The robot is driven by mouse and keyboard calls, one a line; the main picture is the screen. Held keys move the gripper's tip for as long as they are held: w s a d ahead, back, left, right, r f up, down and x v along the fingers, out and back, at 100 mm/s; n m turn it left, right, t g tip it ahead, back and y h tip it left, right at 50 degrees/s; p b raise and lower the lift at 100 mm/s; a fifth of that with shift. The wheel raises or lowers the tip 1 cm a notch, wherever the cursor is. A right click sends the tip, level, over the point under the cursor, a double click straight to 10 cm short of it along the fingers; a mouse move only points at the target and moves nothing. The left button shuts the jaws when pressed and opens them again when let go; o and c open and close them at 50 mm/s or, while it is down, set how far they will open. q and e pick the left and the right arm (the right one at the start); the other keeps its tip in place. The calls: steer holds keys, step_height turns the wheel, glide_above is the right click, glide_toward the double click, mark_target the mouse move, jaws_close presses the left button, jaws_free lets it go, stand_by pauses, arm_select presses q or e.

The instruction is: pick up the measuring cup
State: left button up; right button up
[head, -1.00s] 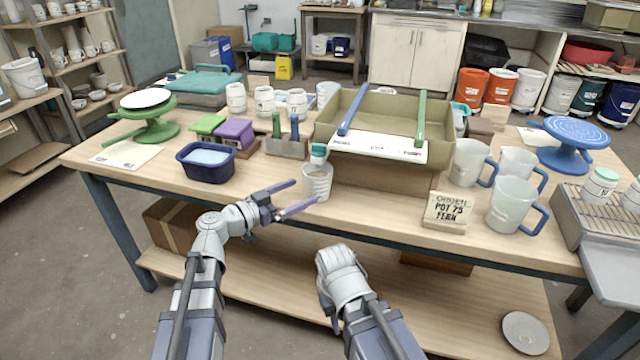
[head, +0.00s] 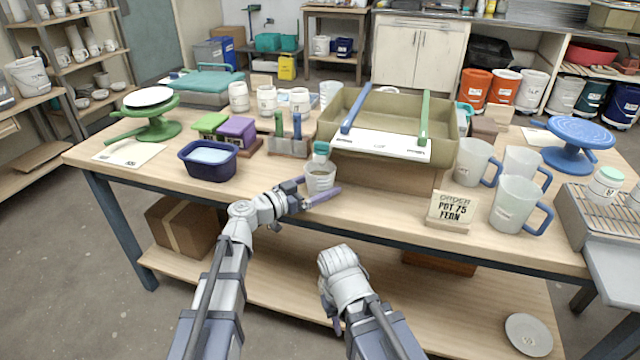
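A small translucent cup (head: 320,180), which I take for the measuring cup, stands upright near the table's front edge. A teal-topped item (head: 321,149) shows at its rim; I cannot tell whether it is inside or behind. My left gripper (head: 322,186) is open around the cup, one finger at its far left side and the other across its front. Contact is unclear. My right arm (head: 342,275) is low in front of the table; its fingers are not clearly visible. Larger translucent jugs with blue handles (head: 517,204) stand at the right.
A tan tray (head: 445,150) with a white board at its front stands just behind the cup. A navy tub (head: 208,168) is to the left and an order sign (head: 450,208) to the right. The tabletop (head: 270,178) between tub and cup is clear.

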arm_select(q)
steer(key=c, duration=1.4)
steer(key=shift+r, duration=0.15)
steer(key=shift+r+p, duration=0.2)
steer(key=shift+p, duration=0.15)
steer(key=shift+f+v, duration=0.2)
steer(key=shift+v, duration=4.25)
steer(key=shift+f+v, duration=0.15)
steer(key=shift+v, duration=4.35)
